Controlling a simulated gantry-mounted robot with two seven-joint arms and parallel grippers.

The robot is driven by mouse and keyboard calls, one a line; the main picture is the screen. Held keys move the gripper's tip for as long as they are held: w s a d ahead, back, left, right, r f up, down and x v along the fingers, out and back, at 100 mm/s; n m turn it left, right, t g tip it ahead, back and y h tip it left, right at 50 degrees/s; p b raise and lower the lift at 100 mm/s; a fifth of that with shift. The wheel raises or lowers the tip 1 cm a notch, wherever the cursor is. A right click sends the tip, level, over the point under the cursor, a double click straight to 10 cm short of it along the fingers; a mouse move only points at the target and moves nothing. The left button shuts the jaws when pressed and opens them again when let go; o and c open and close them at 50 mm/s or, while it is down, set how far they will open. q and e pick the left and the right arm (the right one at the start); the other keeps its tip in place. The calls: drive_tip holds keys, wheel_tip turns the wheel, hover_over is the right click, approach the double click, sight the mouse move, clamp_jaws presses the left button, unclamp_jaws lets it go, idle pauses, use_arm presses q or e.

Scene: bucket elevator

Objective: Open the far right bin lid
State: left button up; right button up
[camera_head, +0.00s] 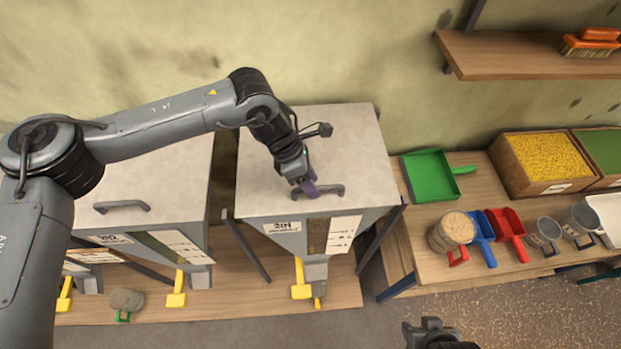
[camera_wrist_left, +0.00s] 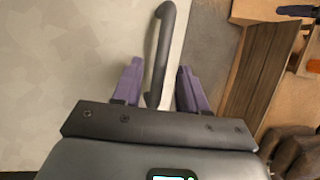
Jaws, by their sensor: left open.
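The far right bin has a pale grey flat lid (camera_head: 345,135), which lies closed on top. Its dark bar handle (camera_head: 325,190) sits near the front edge of the lid. My left gripper (camera_head: 306,187) is at the left part of this handle, with purple fingers pointing down. In the left wrist view the handle (camera_wrist_left: 163,45) runs between the two open purple fingers (camera_wrist_left: 158,88), with a gap to each finger. The fingers are not closed on it. My right gripper's fingers do not show.
Another bin with a closed lid (camera_head: 170,165) stands to the left. To the right, a wooden table (camera_head: 435,265) holds a green dustpan (camera_head: 430,175), scoops and a crate of yellow grain (camera_head: 545,160). A wooden shelf (camera_head: 510,58) is above. Dark hardware shows at the bottom edge.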

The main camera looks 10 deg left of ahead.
use_arm(q)
drive_tip(key=shift+f, duration=0.1)
drive_tip(key=shift+c, duration=0.2)
clamp_jaws()
